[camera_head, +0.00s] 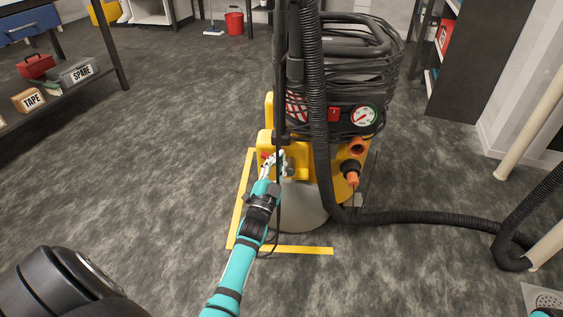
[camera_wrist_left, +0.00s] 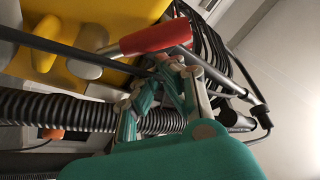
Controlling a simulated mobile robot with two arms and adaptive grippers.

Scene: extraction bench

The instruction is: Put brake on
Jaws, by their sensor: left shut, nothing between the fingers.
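The yellow and grey extraction machine (camera_head: 300,165) stands in the middle of the floor, with a black hose and a round gauge on it. A red-handled lever (camera_wrist_left: 155,38), which looks like the brake, shows close in front of the fingers in the left wrist view. In the head view only a little red shows at the machine's left side, mostly hidden by my gripper. My left gripper (camera_head: 271,161) is shut and empty, right beside the lever; I cannot tell whether they touch. Its fingers also show in the left wrist view (camera_wrist_left: 175,65). My right gripper is out of view.
Yellow tape (camera_head: 240,205) marks the floor around the machine. A black hose (camera_head: 430,217) runs along the floor to the right. A shelf bench (camera_head: 70,95) stands at the left, a red bucket (camera_head: 234,20) at the back. The floor at left is clear.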

